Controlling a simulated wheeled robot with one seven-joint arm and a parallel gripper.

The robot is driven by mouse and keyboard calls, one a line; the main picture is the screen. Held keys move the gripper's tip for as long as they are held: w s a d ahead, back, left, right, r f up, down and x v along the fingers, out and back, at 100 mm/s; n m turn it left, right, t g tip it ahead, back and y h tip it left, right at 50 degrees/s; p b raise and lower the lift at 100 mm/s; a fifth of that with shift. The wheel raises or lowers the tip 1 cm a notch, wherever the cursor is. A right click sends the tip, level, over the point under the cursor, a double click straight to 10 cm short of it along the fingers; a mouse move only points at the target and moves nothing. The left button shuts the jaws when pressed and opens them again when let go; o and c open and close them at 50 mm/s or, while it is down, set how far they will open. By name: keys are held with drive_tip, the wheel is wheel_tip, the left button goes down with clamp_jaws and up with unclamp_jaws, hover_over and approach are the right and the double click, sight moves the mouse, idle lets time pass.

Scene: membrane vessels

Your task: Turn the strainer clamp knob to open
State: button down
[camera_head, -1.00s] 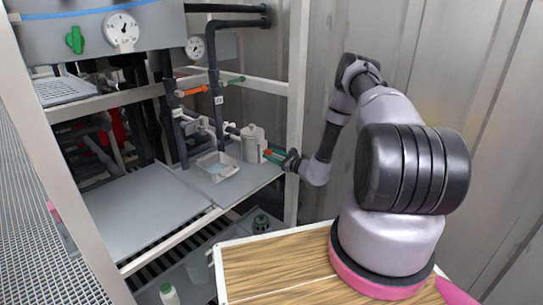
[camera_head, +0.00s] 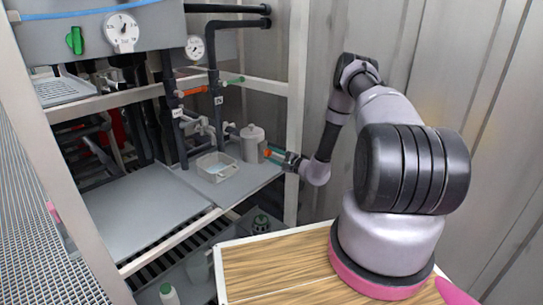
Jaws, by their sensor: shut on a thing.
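The strainer (camera_head: 253,144) is a light grey upright cylinder with a small top, standing at the right end of the grey shelf. A small orange-red part, which looks like the clamp knob (camera_head: 267,153), shows on its right side. My gripper (camera_head: 274,156) reaches in from the right at the height of this knob. Its fingers are shut on the knob, as far as the small view shows. The fingers partly hide the knob, so its turn angle cannot be told.
A clear tray (camera_head: 217,168) sits left of the strainer on the shelf (camera_head: 150,205). Dark pipes with an orange valve handle (camera_head: 193,91) stand behind. A white frame post (camera_head: 296,110) rises close to my forearm. A wooden top (camera_head: 270,270) lies in front.

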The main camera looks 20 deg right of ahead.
drive_tip(key=shift+n, duration=0.3)
drive_tip(key=shift+c, duration=2.2)
unclamp_jaws()
drive_tip(key=shift+s+d, duration=0.1)
drive_tip(key=shift+s, duration=0.05)
drive_tip(key=v, duration=1)
drive_tip(key=shift+s+d, duration=0.2)
drive_tip(key=shift+s, duration=0.05)
